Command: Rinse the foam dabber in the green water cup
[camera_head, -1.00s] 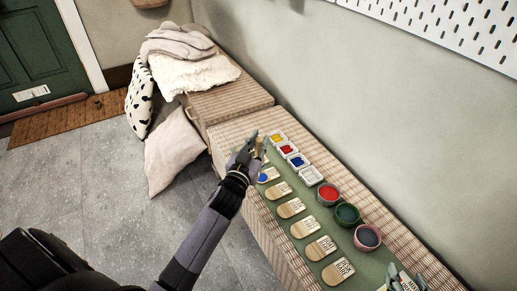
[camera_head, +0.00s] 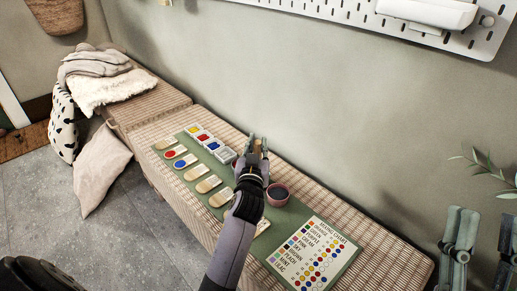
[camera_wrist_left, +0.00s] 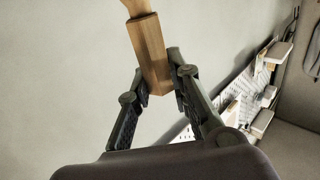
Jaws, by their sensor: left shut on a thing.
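My left gripper (camera_head: 257,148) is shut on the wooden handle of the foam dabber (camera_head: 257,145), above the row of cups. In the left wrist view the dabber's handle (camera_wrist_left: 150,50) stands between the fingers (camera_wrist_left: 160,85) and runs out of the top of the picture. The foam tip does not show. The green water cup is hidden behind my left gripper and wrist in the head view. A pink cup (camera_head: 278,194) with dark liquid stands just right of my wrist. My right gripper (camera_head: 484,235) is at the right edge, its fingers apart and empty.
On the green mat (camera_head: 170,141) are paint wells (camera_head: 212,146), wooden swatches (camera_head: 195,173), some with red or blue dots, and a mixing chart (camera_head: 312,255). A wall pegboard (camera_head: 350,15) is above. The woven bench (camera_head: 385,262) is bare at its right end.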

